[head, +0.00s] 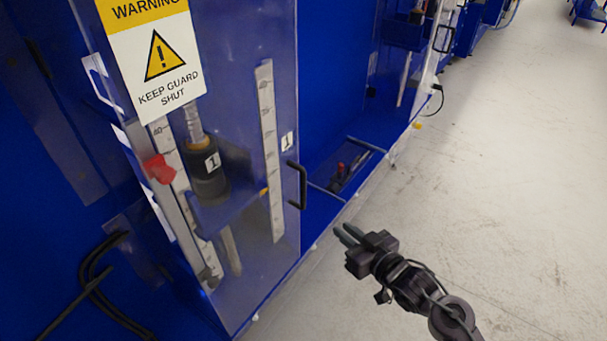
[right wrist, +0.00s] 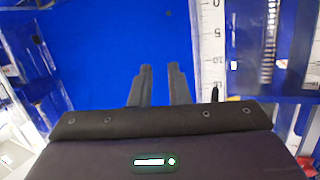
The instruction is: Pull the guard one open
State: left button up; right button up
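Guard one (head: 235,90) is a clear panel on the blue machine, with a yellow and white warning sign (head: 158,60) and a small "1" label (head: 287,141). It looks closed. Its black bar handle (head: 298,185) is on its right edge. My right gripper (head: 345,236) is to the right of and below the handle in the head view, apart from it and empty. In the right wrist view its two fingers (right wrist: 160,85) have a gap between them. A small dark shape (right wrist: 214,95) right of the fingers may be the handle. My left gripper is not in view.
Behind the guard are white rulers (head: 270,150), a black cylinder (head: 206,170) and a red knob (head: 159,169). Black cables (head: 92,275) hang at the lower left. A similar bay (head: 405,30) stands farther back. The grey floor (head: 500,170) to the right is clear.

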aim_at(305, 185)
jog(key=s+a+r+n+y, duration=0.1)
jog(key=s+a+r+y, duration=0.1)
jog(key=r, duration=0.5)
jog(key=s+a+r+n+y, duration=0.1)
jog(key=s+a+r+n, duration=0.1)
jog(key=r, duration=0.5)
jog(key=x, duration=0.2)
jog(key=b+x, duration=0.1)
jog(key=x, duration=0.5)
jog(key=shift+a+r+b, duration=0.25)
jog(key=shift+b, duration=0.1)
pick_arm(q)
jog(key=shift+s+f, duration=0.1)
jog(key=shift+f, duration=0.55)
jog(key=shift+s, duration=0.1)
pick_arm(e)
jog(key=shift+s, duration=0.1)
grip_shut()
